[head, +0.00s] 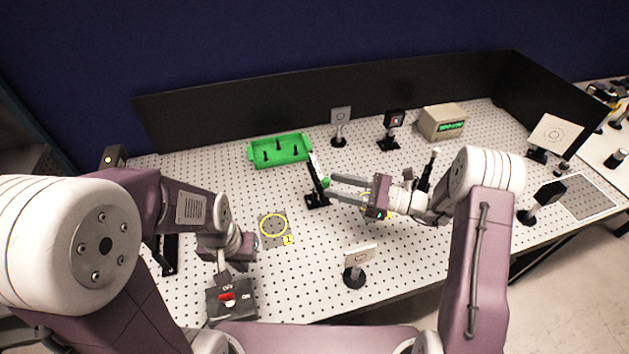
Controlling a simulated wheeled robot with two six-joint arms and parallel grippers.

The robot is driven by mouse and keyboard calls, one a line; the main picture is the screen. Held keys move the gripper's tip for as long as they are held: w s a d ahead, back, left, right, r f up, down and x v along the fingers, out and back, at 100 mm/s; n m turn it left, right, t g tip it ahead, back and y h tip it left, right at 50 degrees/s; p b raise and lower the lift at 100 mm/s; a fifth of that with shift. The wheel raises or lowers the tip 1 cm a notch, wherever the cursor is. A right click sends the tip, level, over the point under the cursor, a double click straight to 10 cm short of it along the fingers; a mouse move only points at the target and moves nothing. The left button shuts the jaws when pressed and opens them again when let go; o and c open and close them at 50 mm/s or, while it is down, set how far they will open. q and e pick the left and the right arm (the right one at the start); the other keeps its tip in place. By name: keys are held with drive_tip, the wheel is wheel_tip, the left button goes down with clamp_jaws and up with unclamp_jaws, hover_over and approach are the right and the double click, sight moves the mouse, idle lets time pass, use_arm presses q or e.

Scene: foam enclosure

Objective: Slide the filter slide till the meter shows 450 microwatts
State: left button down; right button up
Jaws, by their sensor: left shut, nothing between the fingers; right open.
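The filter slide (315,170) stands mid-table on a black base, a dark tilted bar with a pale upper end. A green knob (326,182) shows on its right side. My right gripper (331,187) comes from the right, open, with its two grey fingertips close to the knob. I cannot tell whether they touch it. The meter (443,121) is a beige box at the back right with a lit green display; its digits are too small to read. My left gripper (223,282) is shut and empty, pointing down just above a switch box.
The switch box (232,306) has a red rocker marked OFF and ON. A green tray (279,150) with black posts lies behind the slide. Mounted optics (340,122) and a white card (360,257) stand around. A yellow ring (273,225) marks bare board at left.

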sight(318, 171)
drive_tip(key=x, duration=0.6)
drive_tip(key=shift+w+a, duration=0.15)
drive_tip(key=shift+a, duration=0.1)
drive_tip(key=shift+f, duration=0.1)
clamp_jaws()
drive_tip(key=shift+w+d, duration=0.1)
idle(0.8)
